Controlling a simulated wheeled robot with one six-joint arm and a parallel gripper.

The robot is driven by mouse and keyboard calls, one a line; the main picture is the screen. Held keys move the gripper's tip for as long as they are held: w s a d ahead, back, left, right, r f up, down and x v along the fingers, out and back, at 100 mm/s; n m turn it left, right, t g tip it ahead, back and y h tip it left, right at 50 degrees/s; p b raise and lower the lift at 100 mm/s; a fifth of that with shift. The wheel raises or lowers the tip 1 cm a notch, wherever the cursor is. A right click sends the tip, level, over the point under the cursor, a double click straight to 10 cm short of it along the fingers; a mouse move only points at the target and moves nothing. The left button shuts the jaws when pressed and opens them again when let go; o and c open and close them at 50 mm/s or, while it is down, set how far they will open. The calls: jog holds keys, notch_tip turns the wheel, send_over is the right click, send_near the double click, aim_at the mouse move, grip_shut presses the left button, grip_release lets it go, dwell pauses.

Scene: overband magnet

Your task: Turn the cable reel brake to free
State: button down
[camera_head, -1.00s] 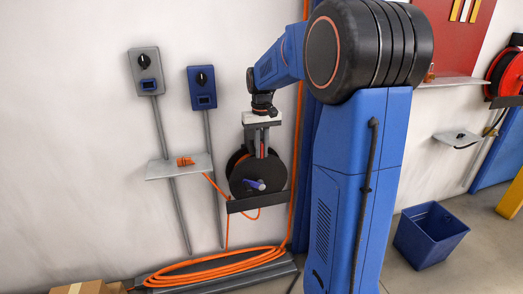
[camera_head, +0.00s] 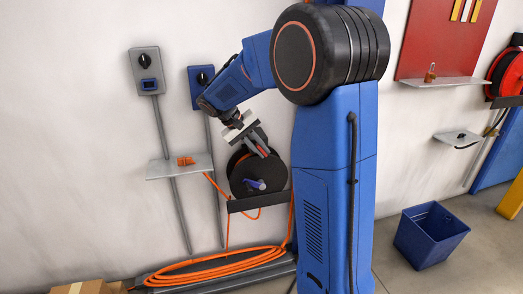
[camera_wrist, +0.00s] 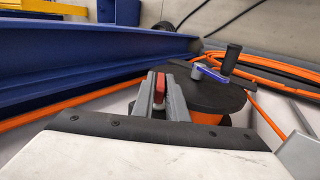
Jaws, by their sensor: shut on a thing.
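The cable reel (camera_head: 240,178) is a black disc with orange cable, mounted on the wall at the middle of the head view; its dark face also shows in the wrist view (camera_wrist: 228,99). A blue crank with a black knob (camera_wrist: 211,74) sits on its face and shows as a small blue piece in the head view (camera_head: 255,184). My gripper (camera_head: 262,150) reaches the top of the reel, tilted down to the right. In the wrist view its grey fingers (camera_wrist: 160,92) are shut on a red lever (camera_wrist: 161,86), apparently the reel brake. The lever's lower end is hidden.
A dark bracket (camera_head: 270,200) is below the reel. Coiled orange cable (camera_head: 215,268) lies on a grey base beneath. A small shelf (camera_head: 160,170) and two switch boxes, grey (camera_head: 146,70) and blue (camera_head: 202,84), are at left. A blue bin (camera_head: 430,236) stands on the floor at right.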

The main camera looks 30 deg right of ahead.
jog(key=h, duration=0.2)
jog(key=g+h, duration=0.1)
jog(key=h, duration=0.2)
jog(key=shift+a+f+g, duration=0.15)
jog(key=shift+f+g, duration=0.05)
jog(key=shift+g, duration=0.1)
jog(key=g+h, duration=0.1)
jog(key=h, duration=0.4)
jog(key=shift+f, duration=0.1)
dwell(0.3)
jog(key=c, duration=1.8)
grip_release()
jog(key=shift+c, duration=0.2)
